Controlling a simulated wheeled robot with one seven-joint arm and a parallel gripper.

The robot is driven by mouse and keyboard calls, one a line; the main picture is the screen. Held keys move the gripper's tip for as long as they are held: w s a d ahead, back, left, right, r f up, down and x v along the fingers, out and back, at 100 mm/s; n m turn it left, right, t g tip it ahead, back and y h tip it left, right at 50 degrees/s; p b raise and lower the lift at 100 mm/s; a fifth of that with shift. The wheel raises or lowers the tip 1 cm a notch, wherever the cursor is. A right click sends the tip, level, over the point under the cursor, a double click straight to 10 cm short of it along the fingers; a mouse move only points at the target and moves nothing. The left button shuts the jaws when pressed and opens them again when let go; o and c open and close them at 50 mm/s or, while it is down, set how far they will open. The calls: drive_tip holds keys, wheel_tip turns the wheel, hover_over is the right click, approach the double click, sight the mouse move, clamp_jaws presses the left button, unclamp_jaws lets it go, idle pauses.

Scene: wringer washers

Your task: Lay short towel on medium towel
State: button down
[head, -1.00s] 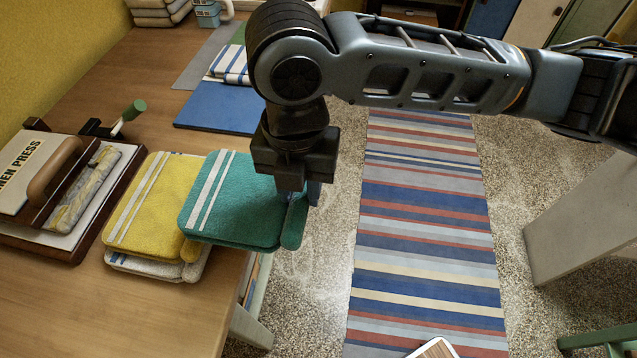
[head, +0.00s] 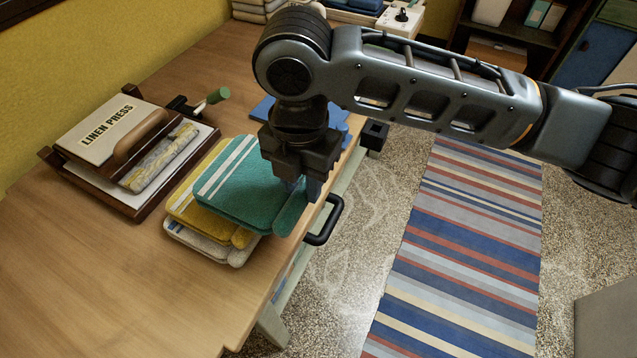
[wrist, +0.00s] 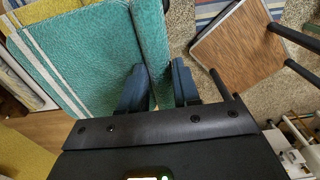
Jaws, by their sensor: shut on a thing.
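A folded teal towel (head: 240,190) with white stripes is held by its right edge in my gripper (head: 299,197). It also shows in the wrist view (wrist: 85,60), with its folded edge between the two fingers (wrist: 158,85). A folded yellow towel (head: 186,206) lies under the teal one, showing along its left and front. A white towel (head: 205,246) lies beneath the yellow one on the table. The teal towel covers most of the yellow towel, offset to the right and back. I cannot tell whether they touch. No label shows which towel is short or medium.
A linen press (head: 110,128) stands left of the towels on the wooden table (head: 110,290). A black handle (head: 325,222) sticks out at the table's right edge. A blue item (head: 262,108) lies behind my gripper. A striped rug (head: 460,260) lies on the floor. The front table area is clear.

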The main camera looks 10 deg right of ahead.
sight(264, 177)
drive_tip(key=shift+w+a, duration=0.8)
drive_tip(key=shift+a, duration=0.2)
drive_tip(key=shift+w+a, duration=0.75)
drive_tip(key=shift+a, duration=0.25)
drive_tip(key=shift+w+a, duration=0.8)
drive_tip(key=shift+a, duration=0.2)
drive_tip(key=shift+f+b, duration=0.7)
drive_tip(key=shift+f, duration=0.6)
drive_tip(key=shift+d, duration=0.1)
drive_tip(key=c, duration=0.7)
unclamp_jaws()
drive_tip(key=shift+c, duration=0.2)
